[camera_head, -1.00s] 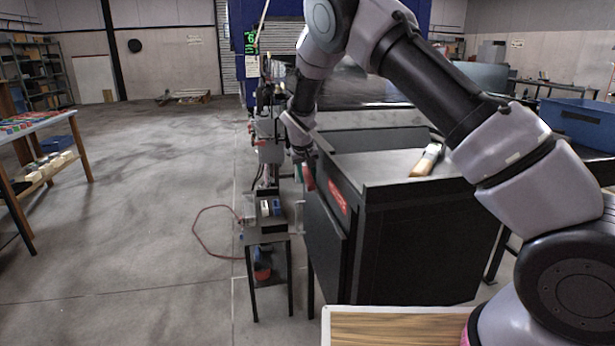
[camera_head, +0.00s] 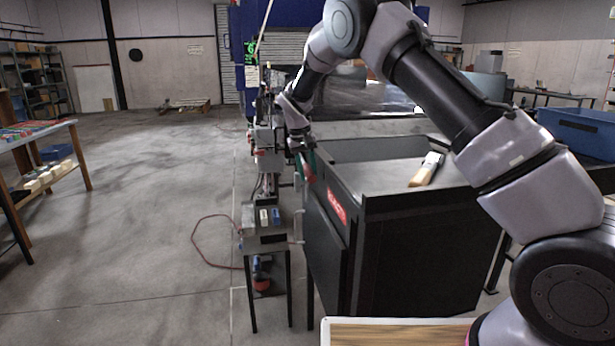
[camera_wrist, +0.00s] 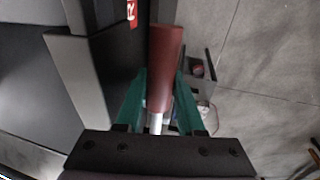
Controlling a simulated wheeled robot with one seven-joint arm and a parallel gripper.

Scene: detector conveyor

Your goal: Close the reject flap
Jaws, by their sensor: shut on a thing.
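The black reject bin (camera_head: 430,245) stands right of centre in the head view, with a red label (camera_head: 336,207) on its left side. A dark flap panel (camera_head: 324,250) on that side stands slightly out from the bin body at its lower part. My gripper (camera_head: 304,160) is at the bin's upper left edge. In the wrist view its green fingers (camera_wrist: 160,105) are shut on a red bar-like handle (camera_wrist: 166,60) with a pale metal end. The dark labelled face lies just left of the handle. How the handle joins the flap is hidden.
A brush with a wooden handle (camera_head: 427,170) lies on the bin's top. A small stand (camera_head: 265,238) with equipment is close to the bin's left. A blue crate (camera_head: 580,128) is at the right. Open floor (camera_head: 150,220) extends left.

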